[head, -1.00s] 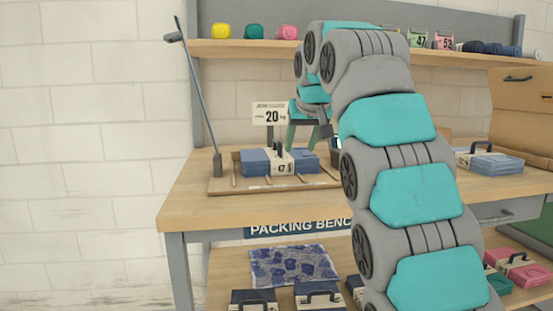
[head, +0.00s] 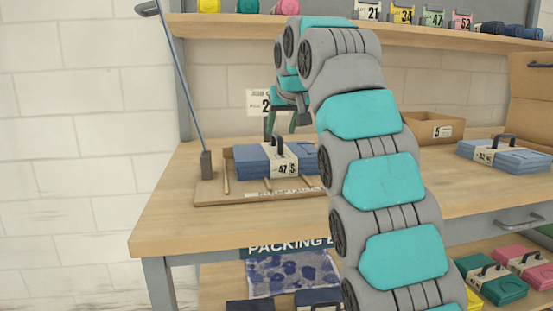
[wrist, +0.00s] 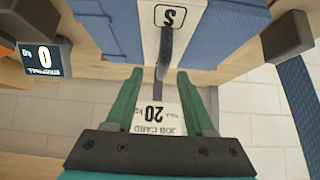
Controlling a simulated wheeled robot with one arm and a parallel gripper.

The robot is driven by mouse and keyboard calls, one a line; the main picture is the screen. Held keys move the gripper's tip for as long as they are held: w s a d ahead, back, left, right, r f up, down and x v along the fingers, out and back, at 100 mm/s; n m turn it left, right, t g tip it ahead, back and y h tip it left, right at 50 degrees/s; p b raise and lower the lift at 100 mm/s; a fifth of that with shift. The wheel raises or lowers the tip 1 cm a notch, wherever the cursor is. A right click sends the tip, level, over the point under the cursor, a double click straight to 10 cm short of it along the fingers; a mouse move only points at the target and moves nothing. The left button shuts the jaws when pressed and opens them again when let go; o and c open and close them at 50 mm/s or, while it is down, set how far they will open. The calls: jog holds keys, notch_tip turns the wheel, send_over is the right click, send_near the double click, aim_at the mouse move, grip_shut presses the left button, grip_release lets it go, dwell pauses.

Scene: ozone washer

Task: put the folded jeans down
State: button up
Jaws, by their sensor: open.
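The folded jeans (head: 262,160) are a blue stack with a pale band marked 47 S and a dark upright handle. They lie on a wooden slatted board (head: 210,190) on the packing bench. In the wrist view the jeans (wrist: 225,28) are at the top. My gripper (head: 285,128) is just above the handle in the head view, its green fingers open. In the wrist view my gripper (wrist: 158,78) has its fingertips apart, with the end of the dark handle (wrist: 165,48) close between them. Nothing is clamped.
A job card reading 20 (wrist: 157,118) stands behind the jeans. A thin post (head: 180,85) rises at the board's left. Another blue stack (head: 505,157) and a cardboard box (head: 430,128) are to the right.

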aim_at(277, 133)
jog(key=x, duration=0.4)
jog(key=shift+w+a+f, duration=0.15)
jog(key=shift+w+a, duration=0.15)
jog(key=shift+w, duration=0.05)
grip_shut()
dwell(1.1)
